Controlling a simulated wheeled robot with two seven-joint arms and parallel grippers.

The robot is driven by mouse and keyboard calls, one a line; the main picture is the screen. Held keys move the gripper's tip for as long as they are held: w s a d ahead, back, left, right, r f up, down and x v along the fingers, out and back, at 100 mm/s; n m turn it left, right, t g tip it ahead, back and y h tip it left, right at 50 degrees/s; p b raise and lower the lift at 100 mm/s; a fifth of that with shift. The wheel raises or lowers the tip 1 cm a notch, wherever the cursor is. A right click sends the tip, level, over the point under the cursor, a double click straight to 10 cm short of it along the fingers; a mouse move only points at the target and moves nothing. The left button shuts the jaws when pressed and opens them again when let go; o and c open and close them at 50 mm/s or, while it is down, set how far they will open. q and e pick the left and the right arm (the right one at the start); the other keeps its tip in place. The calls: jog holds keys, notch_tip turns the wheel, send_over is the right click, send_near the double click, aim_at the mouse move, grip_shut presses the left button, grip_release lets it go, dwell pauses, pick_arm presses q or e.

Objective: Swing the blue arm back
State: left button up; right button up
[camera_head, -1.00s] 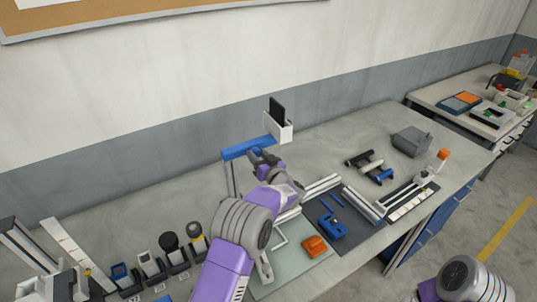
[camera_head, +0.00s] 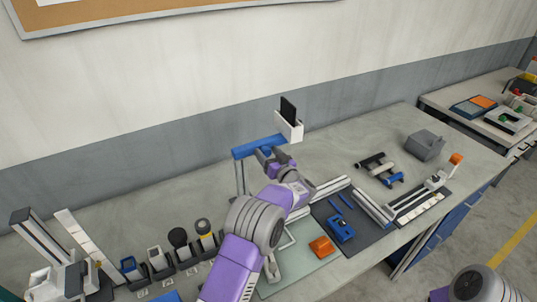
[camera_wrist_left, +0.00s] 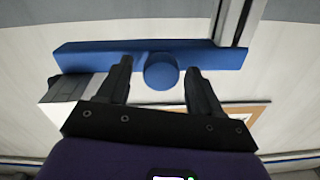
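The blue arm (camera_head: 250,149) is a flat bar held up on thin grey posts above the back of the bench. A white box with a black panel (camera_head: 289,123) stands at its right end. In the left wrist view the blue arm (camera_wrist_left: 90,58) runs across the picture, with a round blue knob (camera_wrist_left: 161,71) on it. My left gripper (camera_head: 269,158) is at the bar. Its fingers (camera_wrist_left: 160,82) are open on either side of the knob, with a visible gap on each side. My right arm shows at the lower right, but its gripper is out of view.
A green mat with an orange block (camera_head: 321,247) and a dark mat with a blue clamp (camera_head: 341,229) lie right of my left arm. Several holders (camera_head: 160,262) stand at the left. A grey block (camera_head: 427,146) is at the right. The bench's back right is partly clear.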

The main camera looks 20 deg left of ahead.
pick_arm(q)
jog(key=v, duration=0.7)
jog(key=shift+s+d, duration=0.2)
